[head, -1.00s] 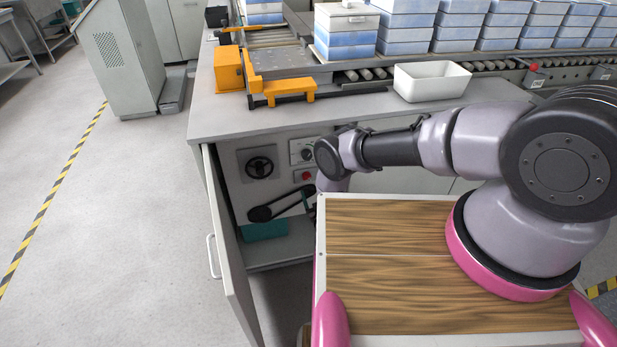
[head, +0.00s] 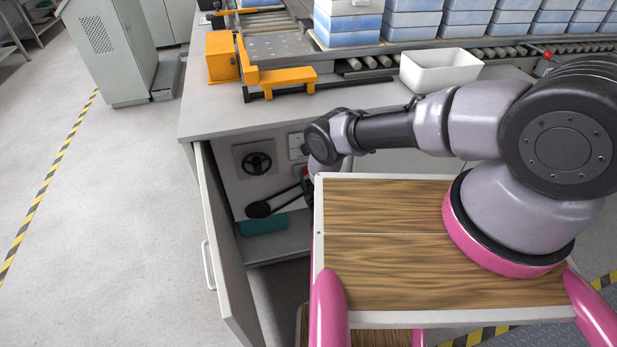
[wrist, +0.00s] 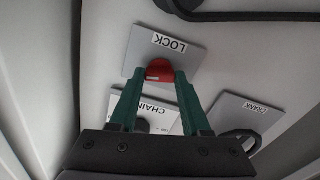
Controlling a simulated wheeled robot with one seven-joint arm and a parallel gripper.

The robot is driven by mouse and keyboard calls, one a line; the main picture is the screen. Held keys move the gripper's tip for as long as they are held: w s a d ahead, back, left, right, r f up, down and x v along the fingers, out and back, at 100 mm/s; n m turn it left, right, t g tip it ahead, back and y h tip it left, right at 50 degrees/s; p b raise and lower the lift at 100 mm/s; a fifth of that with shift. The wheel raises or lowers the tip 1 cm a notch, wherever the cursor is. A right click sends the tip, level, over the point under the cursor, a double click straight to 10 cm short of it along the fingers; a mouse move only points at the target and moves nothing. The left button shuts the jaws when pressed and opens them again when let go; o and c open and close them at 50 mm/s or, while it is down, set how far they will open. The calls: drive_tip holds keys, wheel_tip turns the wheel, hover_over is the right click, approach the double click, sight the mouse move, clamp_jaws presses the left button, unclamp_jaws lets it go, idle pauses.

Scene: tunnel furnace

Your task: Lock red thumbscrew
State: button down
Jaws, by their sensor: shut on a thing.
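The red thumbscrew (wrist: 160,71) sits on a grey plate labelled LOCK (wrist: 141,52), which appears upside down in the wrist view. My gripper (wrist: 159,77) has green fingers on either side of the red thumbscrew and is shut on it. In the head view, my arm covers most of the lock plate, and only a small red spot shows beside it. My gripper is mostly hidden there.
A CHAIN plate (wrist: 155,110) and a CRANK plate (wrist: 240,115) are near the fingers. A black handwheel (head: 257,163) is inside the open cabinet. The cabinet door (head: 226,250) hangs open at left. A white bin (head: 441,72) stands on the bench.

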drive_tip(key=shift+n, duration=0.4)
drive_tip(key=shift+s+n, duration=0.1)
drive_tip(key=shift+n, duration=7)
drive_tip(key=shift+f, duration=0.1)
drive_tip(key=shift+c, duration=1.8)
unclamp_jaws()
